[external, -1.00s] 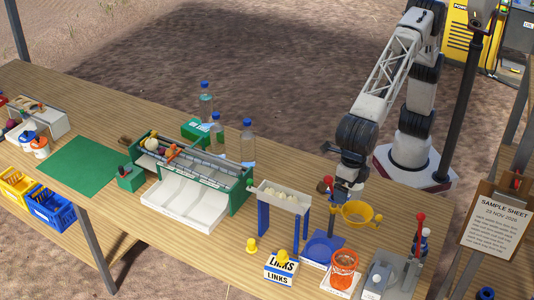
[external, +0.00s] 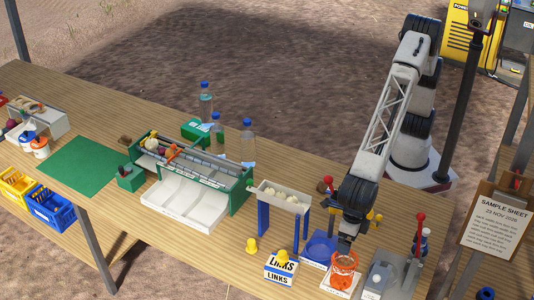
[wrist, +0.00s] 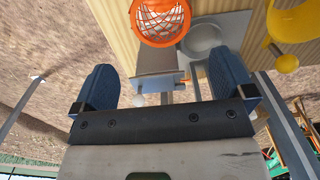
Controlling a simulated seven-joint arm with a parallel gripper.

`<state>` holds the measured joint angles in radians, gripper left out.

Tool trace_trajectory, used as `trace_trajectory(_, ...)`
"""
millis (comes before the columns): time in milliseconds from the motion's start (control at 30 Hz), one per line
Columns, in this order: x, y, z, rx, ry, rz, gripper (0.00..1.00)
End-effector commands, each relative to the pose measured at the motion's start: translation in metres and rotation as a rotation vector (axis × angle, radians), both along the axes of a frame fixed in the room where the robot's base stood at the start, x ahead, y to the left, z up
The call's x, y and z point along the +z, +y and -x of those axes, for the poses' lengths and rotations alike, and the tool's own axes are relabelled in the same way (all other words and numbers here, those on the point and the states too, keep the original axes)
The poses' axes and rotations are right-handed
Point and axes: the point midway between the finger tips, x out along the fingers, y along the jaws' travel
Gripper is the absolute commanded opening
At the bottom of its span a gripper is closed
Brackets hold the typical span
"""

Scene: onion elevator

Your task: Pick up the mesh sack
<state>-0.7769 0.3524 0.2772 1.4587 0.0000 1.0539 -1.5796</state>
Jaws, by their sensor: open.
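The mesh sack (external: 345,270) is an orange, round-rimmed netted thing standing on a small white board near the bench's front edge. In the wrist view the mesh sack (wrist: 160,18) shows at the top, its orange rim around pale netting, cut off by the picture edge. My gripper (external: 345,243) is just above the sack in the external view, and its end partly covers the sack's back rim. In the wrist view the two blue fingers of my gripper (wrist: 166,82) are wide apart with nothing between them.
A grey device with a red lever (external: 419,222) stands close to the right of the sack. A blue tray (external: 319,249) is to its left, and a LINKS box (external: 281,271) is farther left. A blue-legged stand (external: 280,200) is behind. My arm partly hides the yellow funnel.

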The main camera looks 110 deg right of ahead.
Motion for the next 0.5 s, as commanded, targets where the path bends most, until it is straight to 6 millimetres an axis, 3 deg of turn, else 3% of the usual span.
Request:
trace_trajectory(33, -0.018, -0.001, 0.001, 0.000, 0.004, 0.004, 1.00)
trace_trajectory(200, -0.055, 0.000, 0.000, 0.000, 0.001, 0.001, 1.00)
trace_trajectory(500, -0.062, 0.000, 0.000, 0.000, -0.001, -0.001, 1.00)
